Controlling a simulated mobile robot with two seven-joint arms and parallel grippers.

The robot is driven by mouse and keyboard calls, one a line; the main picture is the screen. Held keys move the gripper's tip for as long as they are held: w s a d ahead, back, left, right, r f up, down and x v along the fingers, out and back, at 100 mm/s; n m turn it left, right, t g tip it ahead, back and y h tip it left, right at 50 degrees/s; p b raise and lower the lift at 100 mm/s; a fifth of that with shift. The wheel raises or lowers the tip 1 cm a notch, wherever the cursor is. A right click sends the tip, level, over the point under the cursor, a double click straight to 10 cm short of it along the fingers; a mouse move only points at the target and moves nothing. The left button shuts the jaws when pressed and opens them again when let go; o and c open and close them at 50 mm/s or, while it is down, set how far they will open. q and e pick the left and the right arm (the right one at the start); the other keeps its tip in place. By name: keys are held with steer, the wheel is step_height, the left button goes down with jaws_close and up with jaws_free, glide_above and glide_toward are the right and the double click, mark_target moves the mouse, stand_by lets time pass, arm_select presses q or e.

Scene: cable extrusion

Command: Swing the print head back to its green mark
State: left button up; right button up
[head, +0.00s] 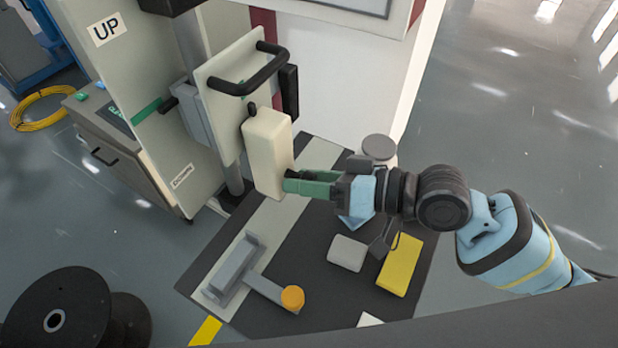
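A pale plate with a black bar handle (250,72) is mounted on a vertical grey post. A cream block (267,152) with a small dark knob on top stands in front of that plate; I take this assembly to be the print head. A green mark (146,111) is a short stripe on the tall panel, left of the post. My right gripper (291,182), with green fingers, comes in from the right. Its fingertips are at the lower right side of the cream block; contact and finger gap are unclear. My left gripper is out of view.
The dark mat (330,290) below carries a grey bracket with an orange knob (292,298), a grey block (347,253) and a yellow block (400,264). A black cable spool (75,310) and a yellow cable coil (38,108) lie at left. Floor at right is clear.

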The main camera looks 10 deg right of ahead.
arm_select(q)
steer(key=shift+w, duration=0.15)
arm_select(e)
steer(key=shift+o, duration=0.8)
steer(key=shift+d, duration=0.15)
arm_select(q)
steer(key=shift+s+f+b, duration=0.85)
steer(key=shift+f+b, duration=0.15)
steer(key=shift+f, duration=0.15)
arm_select(e)
steer(key=v, duration=0.7)
steer(key=shift+s+d, duration=0.15)
steer(key=shift+d, duration=0.1)
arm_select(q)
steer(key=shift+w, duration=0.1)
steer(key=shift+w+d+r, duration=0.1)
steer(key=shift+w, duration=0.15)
